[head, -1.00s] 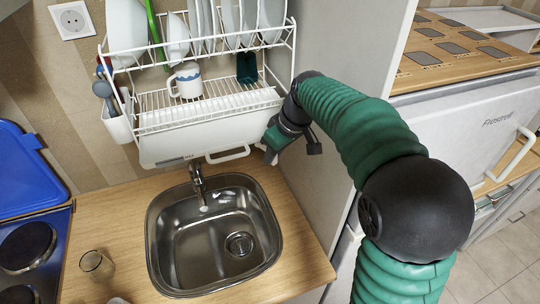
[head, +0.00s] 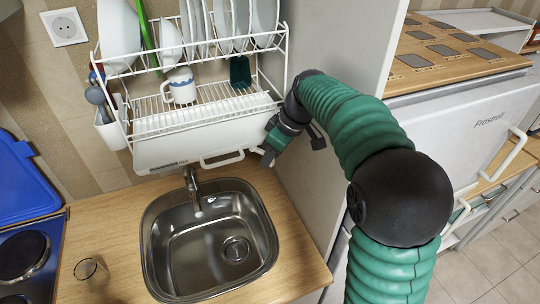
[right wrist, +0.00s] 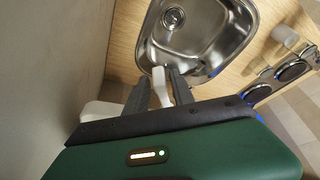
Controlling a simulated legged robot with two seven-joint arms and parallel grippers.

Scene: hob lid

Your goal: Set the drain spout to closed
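The drain spout (head: 222,160) is a white bent piece under the front edge of the dish rack's white drip tray (head: 190,143), above the back of the sink. My right gripper (head: 266,158) is at the right end of the tray, close to the spout; its fingertips are small and hard to make out in the head view. In the right wrist view, the two dark fingers of my right gripper (right wrist: 158,84) are apart, with a white bar, seemingly the spout (right wrist: 160,88), between them. I cannot tell whether they touch it. My left gripper is out of view.
The white rack (head: 200,95) holds plates and a mug (head: 179,88). Below are the steel sink (head: 208,238) and tap (head: 192,186). A glass (head: 91,272) and hob (head: 24,255) are at left. A tall grey panel (head: 330,150) stands close right of my gripper.

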